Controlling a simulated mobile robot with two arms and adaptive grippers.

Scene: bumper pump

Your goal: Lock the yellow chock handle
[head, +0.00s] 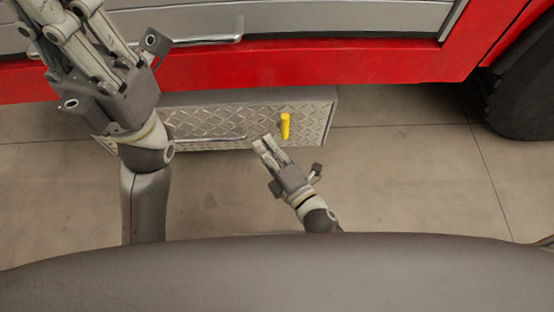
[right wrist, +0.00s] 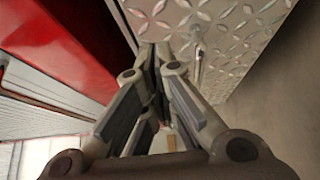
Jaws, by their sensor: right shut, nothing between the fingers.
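The yellow chock handle (head: 285,126) stands upright on the front of the diamond-plate compartment (head: 310,108), near its right end. My right gripper (head: 262,143) is shut and empty. In the head view its fingertips are just left of and below the yellow handle, apart from it. In the right wrist view the closed fingers (right wrist: 156,52) point toward the diamond plate (right wrist: 232,38); I cannot make out the yellow handle there. My left gripper (head: 60,20) is raised at the upper left, in front of the truck, with its fingertips cut off by the frame edge.
A metal bar handle (head: 205,138) runs along the compartment front, left of the yellow handle. The red truck body (head: 330,65) is above, with a silver drawer and its bar. A black tyre (head: 520,95) is at the right. Concrete floor (head: 410,180) lies clear at the right.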

